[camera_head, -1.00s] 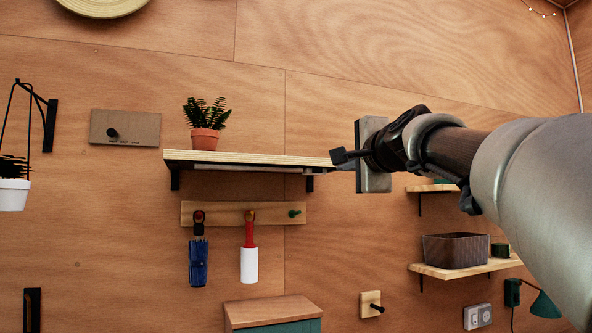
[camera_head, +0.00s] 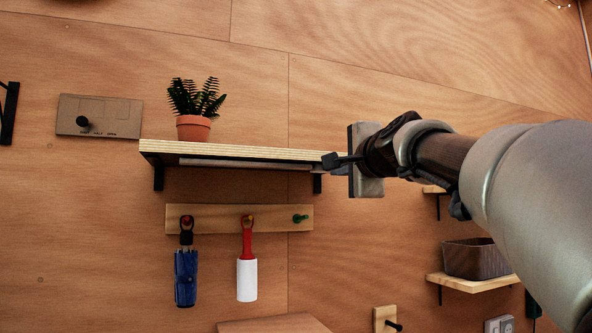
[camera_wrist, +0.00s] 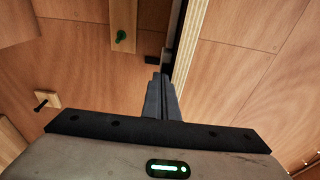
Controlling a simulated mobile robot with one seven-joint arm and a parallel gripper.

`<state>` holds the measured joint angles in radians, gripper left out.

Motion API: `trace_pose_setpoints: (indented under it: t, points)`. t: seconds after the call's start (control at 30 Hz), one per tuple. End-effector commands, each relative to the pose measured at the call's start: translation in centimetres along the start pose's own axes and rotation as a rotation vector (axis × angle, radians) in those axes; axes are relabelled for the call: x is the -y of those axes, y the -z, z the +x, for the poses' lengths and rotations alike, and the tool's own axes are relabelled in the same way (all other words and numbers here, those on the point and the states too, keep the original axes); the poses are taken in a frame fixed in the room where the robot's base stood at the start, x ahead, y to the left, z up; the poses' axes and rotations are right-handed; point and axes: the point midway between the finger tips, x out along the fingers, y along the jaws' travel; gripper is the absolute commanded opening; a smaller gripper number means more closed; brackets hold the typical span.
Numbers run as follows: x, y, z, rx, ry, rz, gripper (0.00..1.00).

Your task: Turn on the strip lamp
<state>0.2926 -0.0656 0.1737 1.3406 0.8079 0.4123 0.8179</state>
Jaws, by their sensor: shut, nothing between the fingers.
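A thin grey strip lamp (camera_head: 240,164) is fixed under the plywood shelf (camera_head: 225,149) on the wall; I see no glow from it. My gripper (camera_head: 330,161) is shut and empty, its dark fingertips at the shelf's right end in the head view, overlapping the lamp's end. In the wrist view the shut fingers (camera_wrist: 160,90) point along the shelf's layered front edge (camera_wrist: 193,45), just left of it. Whether the fingertips touch the lamp or shelf, I cannot tell. No switch on the lamp can be made out.
A potted fern (camera_head: 195,110) stands on the shelf. Below it, a peg rail (camera_head: 215,220) holds a blue umbrella (camera_head: 186,275) and a white-and-red roller (camera_head: 247,278). A board with a dark knob (camera_head: 100,116) is at left. A basket (camera_head: 475,258) sits on a lower shelf at right.

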Motion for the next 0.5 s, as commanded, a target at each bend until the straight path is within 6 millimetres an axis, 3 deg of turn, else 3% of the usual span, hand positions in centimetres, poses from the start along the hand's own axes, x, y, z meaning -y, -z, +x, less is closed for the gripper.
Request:
trace_pose_setpoints:
  t: [0.33,0.5]
  points:
    - [0.1,0.0,0.1,0.0,0.002,0.0,0.0]
    - [0.1,0.5,1.2,0.001,0.003,0.0,0.0]
